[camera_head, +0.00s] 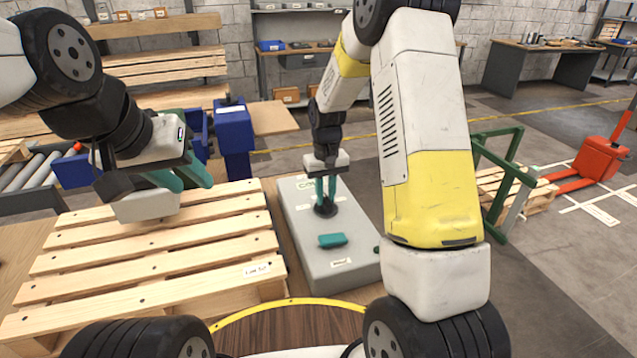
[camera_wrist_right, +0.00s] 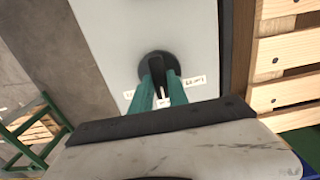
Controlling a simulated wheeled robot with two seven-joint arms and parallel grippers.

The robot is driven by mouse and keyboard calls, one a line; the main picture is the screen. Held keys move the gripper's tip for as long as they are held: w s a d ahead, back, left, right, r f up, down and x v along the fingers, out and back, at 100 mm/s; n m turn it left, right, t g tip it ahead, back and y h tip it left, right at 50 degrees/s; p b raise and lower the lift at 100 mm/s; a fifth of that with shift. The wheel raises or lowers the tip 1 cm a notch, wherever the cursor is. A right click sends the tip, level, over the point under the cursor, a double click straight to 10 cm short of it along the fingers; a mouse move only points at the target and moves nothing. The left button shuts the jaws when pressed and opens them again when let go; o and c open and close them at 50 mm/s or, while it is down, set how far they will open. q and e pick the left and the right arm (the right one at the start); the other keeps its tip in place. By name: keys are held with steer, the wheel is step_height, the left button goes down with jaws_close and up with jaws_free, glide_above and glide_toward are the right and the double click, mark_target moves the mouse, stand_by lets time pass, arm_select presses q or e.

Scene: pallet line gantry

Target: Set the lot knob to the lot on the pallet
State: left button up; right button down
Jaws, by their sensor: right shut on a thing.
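The lot knob (camera_wrist_right: 157,66) is a black round dial on a grey console (camera_head: 318,240). It also shows in the head view (camera_head: 326,207). My right gripper (camera_wrist_right: 160,80) points down at the knob, with its green fingers shut on the knob's raised grip. White labels (camera_wrist_right: 194,80) sit around the dial; their lettering is too small to read surely. The pallet (camera_head: 150,250) of light wood slats stands left of the console, with a white lot label (camera_head: 257,269) on its near right edge, too small to read surely. My left gripper (camera_head: 188,180) hangs above the pallet, its green fingers apart and empty.
A teal block-shaped control (camera_head: 332,240) sits on the console nearer to me. A blue post (camera_head: 235,140) stands behind the pallet. A green frame (camera_head: 500,170) and a red pallet jack (camera_head: 600,155) stand to the right. A roller conveyor (camera_head: 38,168) lies far left.

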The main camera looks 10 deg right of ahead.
mark_target(326, 198)
steer(key=c, duration=1.3)
jaws_free()
steer(key=shift+r, duration=3.9)
steer(key=shift+r, duration=0.15)
steer(key=s+d+r+t+y, duration=0.1)
steer(key=s+d+r+t, duration=0.15)
steer(key=s+r, duration=0.95)
steer(key=s+r+t, duration=0.1)
steer(key=s, duration=0.3)
steer(key=s+r+m+t, duration=0.1)
steer(key=s+r, duration=0.1)
steer(key=s, duration=0.3)
steer(key=s+r+t+y, duration=0.1)
steer(key=s, duration=0.3)
steer(key=shift+s+d+r+m+t, duration=0.15)
steer(key=shift+r+m+t, duration=0.15)
steer(key=shift+r+t, duration=0.1)
